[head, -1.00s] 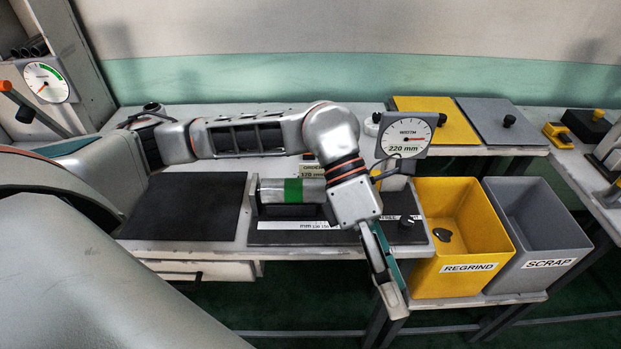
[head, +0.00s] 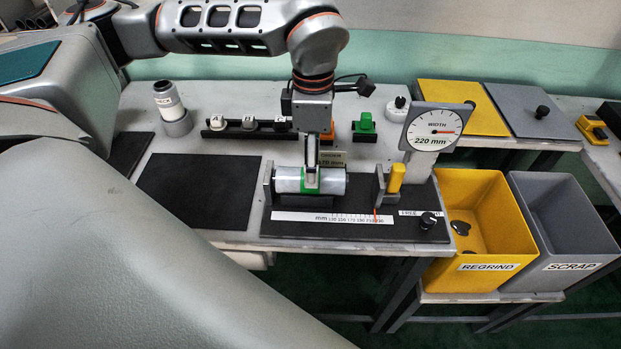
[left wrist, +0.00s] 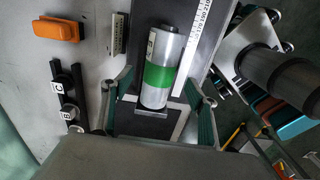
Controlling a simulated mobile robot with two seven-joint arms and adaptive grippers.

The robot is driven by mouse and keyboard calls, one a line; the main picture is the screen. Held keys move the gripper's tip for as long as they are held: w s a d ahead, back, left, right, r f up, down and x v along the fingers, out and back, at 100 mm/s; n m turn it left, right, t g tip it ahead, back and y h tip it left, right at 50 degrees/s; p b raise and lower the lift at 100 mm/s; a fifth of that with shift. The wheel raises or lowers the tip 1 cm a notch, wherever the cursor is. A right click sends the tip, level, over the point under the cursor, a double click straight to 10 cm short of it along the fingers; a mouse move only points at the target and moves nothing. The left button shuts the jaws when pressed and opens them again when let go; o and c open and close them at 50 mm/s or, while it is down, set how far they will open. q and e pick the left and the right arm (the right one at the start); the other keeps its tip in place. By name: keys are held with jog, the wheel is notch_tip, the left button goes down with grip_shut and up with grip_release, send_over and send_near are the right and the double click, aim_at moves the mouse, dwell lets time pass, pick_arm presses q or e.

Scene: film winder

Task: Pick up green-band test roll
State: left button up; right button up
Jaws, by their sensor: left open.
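The green-band test roll (head: 288,180) is a silvery cylinder with a green band, lying on its side on the black measuring fixture (head: 400,231). It also shows in the left wrist view (left wrist: 157,88), between the two fingers. My left gripper (head: 311,178) points down at the roll's green band, with a finger overlapping it in the head view. In the left wrist view the gripper (left wrist: 162,78) is open, with one finger on each side of the roll and gaps visible. My right gripper is not in view.
The width dial (head: 434,130) and a yellow block (head: 396,178) stand right of the roll. A black mat (head: 200,187) lies to the left. The lettered rack (head: 247,133) stands behind. The yellow REGRIND bin (head: 455,247) and grey SCRAP bin (head: 565,250) are at the right.

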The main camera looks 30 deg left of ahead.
pick_arm(q)
jog(key=shift+a+f, duration=0.15)
jog(key=shift+f, duration=2.15)
jog(key=shift+s, duration=0.1)
jog(key=c, duration=1.4)
jog(key=shift+r, duration=0.15)
